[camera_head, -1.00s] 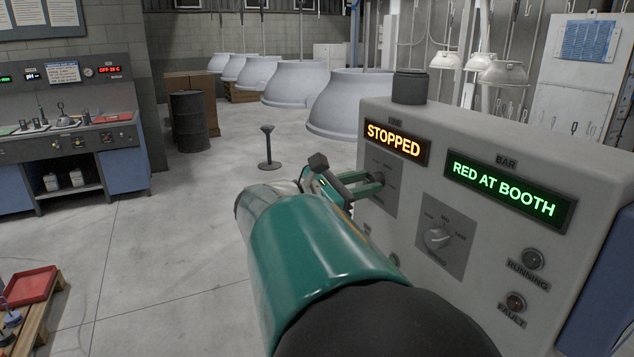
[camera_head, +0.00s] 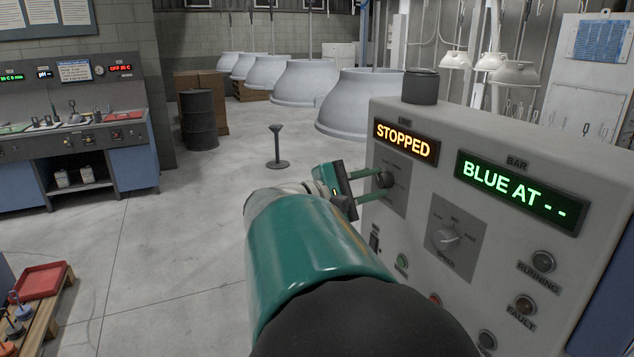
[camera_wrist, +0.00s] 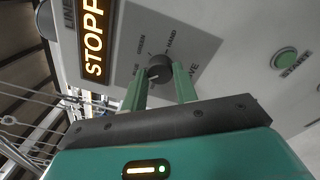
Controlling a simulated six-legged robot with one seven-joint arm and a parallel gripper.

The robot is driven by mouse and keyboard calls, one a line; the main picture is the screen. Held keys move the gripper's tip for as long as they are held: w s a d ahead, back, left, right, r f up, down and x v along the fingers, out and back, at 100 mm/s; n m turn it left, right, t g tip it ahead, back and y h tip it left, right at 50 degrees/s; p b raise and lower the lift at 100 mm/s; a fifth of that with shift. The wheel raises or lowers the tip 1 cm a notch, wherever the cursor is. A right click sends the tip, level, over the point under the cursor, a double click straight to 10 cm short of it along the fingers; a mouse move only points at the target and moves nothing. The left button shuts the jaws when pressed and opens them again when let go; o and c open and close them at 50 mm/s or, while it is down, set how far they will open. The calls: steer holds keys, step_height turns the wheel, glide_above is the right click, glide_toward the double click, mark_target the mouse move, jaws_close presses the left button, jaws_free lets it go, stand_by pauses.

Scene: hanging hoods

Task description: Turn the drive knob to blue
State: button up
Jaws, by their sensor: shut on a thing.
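The drive knob (camera_wrist: 159,70) is a dark round knob on a grey plate with lettering around it, on the front of the control box (camera_head: 480,125). In the wrist view my gripper (camera_wrist: 160,80) has its two green fingers closed on either side of the knob. In the head view my gripper (camera_head: 375,188) reaches the knob (camera_head: 384,180) from the left. The line display (camera_head: 406,145) reads STOPPED in orange. The bar display (camera_head: 516,191) reads BLUE AT - - in green. The knob's pointer is hard to read.
A second knob, the speed knob (camera_head: 446,236), sits to the right on the same box. Running (camera_head: 543,261) and fault (camera_head: 525,304) lamps are further right. A green start button (camera_wrist: 285,60) shows in the wrist view. Large grey hoods (camera_head: 360,100) hang behind.

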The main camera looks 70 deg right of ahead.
steer(key=shift+m, duration=1.3)
steer(key=o, duration=1)
steer(key=shift+w+a, duration=0.1)
steer(key=shift+a, duration=0.05)
steer(key=v, duration=1.3)
steer(key=shift+w+a+f, duration=0.15)
steer(key=shift+w, duration=0.05)
